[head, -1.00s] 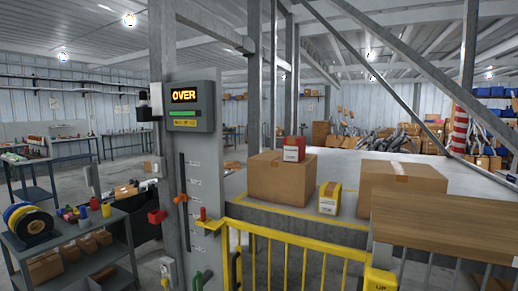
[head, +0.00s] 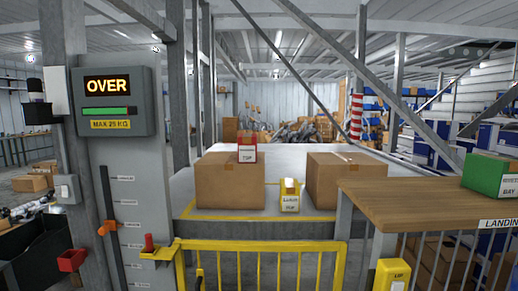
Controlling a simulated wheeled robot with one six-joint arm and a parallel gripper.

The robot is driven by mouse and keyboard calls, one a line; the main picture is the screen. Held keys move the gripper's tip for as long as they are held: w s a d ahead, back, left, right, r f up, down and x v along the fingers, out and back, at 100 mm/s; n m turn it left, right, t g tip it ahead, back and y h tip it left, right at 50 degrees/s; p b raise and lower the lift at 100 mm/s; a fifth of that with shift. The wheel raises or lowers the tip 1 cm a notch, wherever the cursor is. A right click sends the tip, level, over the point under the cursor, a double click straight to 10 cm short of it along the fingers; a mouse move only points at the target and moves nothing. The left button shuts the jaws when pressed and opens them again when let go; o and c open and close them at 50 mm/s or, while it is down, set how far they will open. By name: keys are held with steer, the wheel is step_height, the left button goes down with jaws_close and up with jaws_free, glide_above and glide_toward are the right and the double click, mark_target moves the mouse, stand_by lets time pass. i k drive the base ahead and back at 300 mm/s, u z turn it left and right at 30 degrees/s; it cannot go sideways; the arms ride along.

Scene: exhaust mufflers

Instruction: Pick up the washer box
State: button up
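I cannot read any label clearly enough to tell which box is the washer box. A small red box (head: 247,150) with a white label stands on top of a large brown carton (head: 230,182) on the platform. A small yellow box (head: 290,195) with a white label stands on the platform between that carton and a second large carton (head: 346,178). A green box (head: 490,175) with a white label sits on the wooden counter at the right, cut off by the picture edge. My gripper is not in view.
A yellow gate (head: 262,246) stands in front of the platform (head: 300,222). The wooden counter (head: 425,201) is at the right. A display (head: 109,101) on the left post reads OVER and MAX 25 KG. Levers and a slotted panel are below it.

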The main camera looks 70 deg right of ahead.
mark_target(247, 142)
steer(key=z, duration=0.8)
steer(key=i, duration=0.7)
steer(key=z, duration=0.8)
